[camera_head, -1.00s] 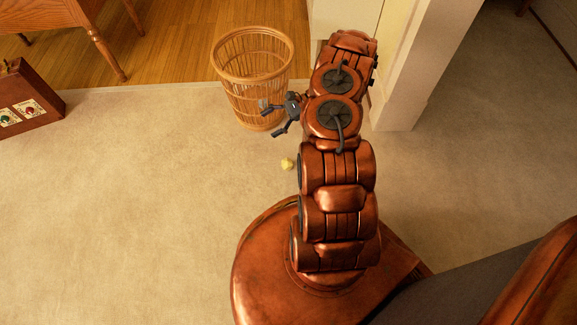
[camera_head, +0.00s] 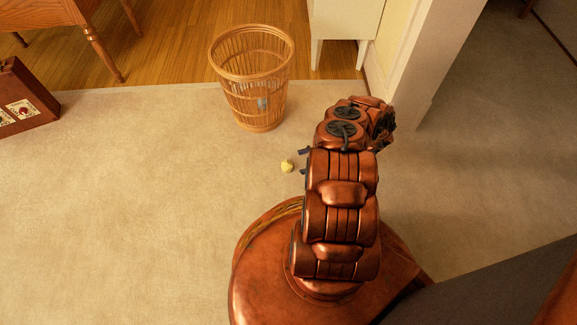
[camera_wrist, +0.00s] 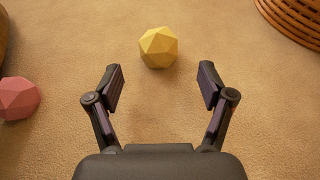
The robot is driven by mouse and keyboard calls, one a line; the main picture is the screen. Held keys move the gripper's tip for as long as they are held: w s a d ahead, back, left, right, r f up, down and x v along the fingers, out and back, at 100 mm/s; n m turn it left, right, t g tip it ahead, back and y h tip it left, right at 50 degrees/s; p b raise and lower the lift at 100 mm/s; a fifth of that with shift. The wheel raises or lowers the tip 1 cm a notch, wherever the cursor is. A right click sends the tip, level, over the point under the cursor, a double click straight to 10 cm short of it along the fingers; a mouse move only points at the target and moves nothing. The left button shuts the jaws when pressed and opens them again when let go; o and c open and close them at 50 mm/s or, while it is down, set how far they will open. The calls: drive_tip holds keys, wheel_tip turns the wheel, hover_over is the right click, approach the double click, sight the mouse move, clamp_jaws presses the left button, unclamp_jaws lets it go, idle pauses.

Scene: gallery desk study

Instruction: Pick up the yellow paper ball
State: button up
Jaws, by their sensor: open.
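The yellow paper ball (camera_head: 287,166) lies on the carpet in front of the wicker basket in the head view. In the wrist view the faceted yellow ball (camera_wrist: 158,47) sits just beyond the fingertips, roughly centred between them. My gripper (camera_wrist: 161,82) is open and empty, with bare carpet between its fingers. In the head view only the finger ends of my gripper (camera_head: 303,161) show, just right of the ball; the arm hides the rest.
A wicker basket (camera_head: 252,75) stands behind the ball, with something bluish (camera_head: 262,103) visible through its slats. A pink faceted ball (camera_wrist: 18,98) lies at the left in the wrist view. A brown case (camera_head: 25,100) is far left. Carpet left of the ball is clear.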

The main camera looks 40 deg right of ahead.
sight(292, 164)
drive_tip(key=shift+a+r+b+x, duration=0.2)
drive_tip(key=shift+b+x, duration=0.45)
drive_tip(key=shift+x, duration=1)
drive_tip(key=shift+a+r+b+x, duration=0.1)
drive_tip(key=shift+r+b+x, duration=0.35)
drive_tip(key=shift+x, duration=1.15)
drive_tip(key=shift+f, duration=0.2)
drive_tip(key=shift+c, duration=0.2)
